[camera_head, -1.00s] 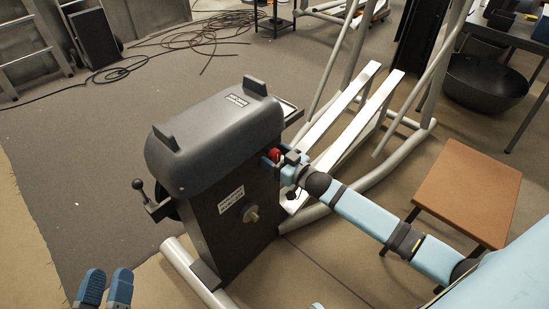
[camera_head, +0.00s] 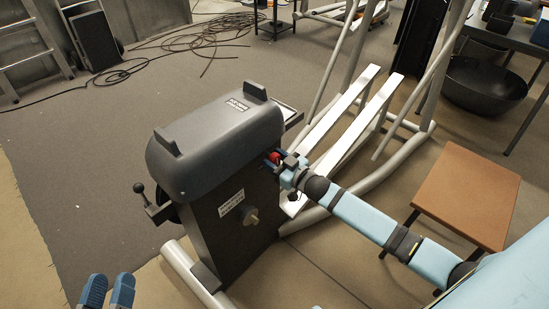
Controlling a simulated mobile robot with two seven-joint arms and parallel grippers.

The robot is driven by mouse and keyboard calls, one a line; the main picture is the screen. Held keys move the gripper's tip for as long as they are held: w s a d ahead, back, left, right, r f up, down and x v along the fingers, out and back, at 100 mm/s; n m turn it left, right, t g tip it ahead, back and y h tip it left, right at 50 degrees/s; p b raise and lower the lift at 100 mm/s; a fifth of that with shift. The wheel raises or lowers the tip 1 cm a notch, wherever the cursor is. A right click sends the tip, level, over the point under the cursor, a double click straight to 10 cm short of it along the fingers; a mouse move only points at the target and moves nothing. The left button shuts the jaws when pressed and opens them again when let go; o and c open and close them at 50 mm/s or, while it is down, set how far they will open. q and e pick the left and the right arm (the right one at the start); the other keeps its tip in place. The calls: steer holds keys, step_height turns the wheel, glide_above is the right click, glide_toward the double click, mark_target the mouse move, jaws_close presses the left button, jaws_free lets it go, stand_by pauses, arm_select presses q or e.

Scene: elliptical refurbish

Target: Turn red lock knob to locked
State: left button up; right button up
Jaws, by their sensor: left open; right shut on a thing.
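The red lock knob (camera_head: 273,157) shows as a small red patch on the right side of the dark elliptical housing (camera_head: 216,131). My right gripper (camera_head: 275,160) is at that side, shut on the red knob, and its fingers hide most of it. Which way the knob is turned cannot be made out. My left gripper (camera_head: 108,291) is at the bottom left edge, open and empty, well apart from the machine.
A black crank handle (camera_head: 143,190) sticks out on the housing's left. White foot rails (camera_head: 343,115) and grey tube frames stand behind my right arm. A brown-topped stool (camera_head: 466,193) is at the right. Cables (camera_head: 200,38) lie on the floor at the back.

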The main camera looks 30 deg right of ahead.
steer(key=n+p, duration=0.3)
steer(key=n, duration=0.2)
steer(key=shift+r, duration=0.1)
steer(key=shift+n, duration=1)
steer(key=n+p, duration=0.1)
steer(key=n, duration=0.1)
steer(key=shift+n, duration=0.3)
steer(key=n, duration=0.3)
steer(key=shift+n, duration=2)
arm_select(q)
steer(key=s+a+f+g+y, duration=0.1)
steer(key=a+f+g+y, duration=0.2)
steer(key=f, duration=0.4)
steer(key=shift+s+f+g, duration=0.2)
steer(key=shift+g, duration=0.1)
steer(key=shift+s+a+f, duration=0.15)
steer(key=shift+a+f, duration=0.05)
arm_select(e)
steer(key=o, duration=0.9)
steer(key=shift+d, duration=0.1)
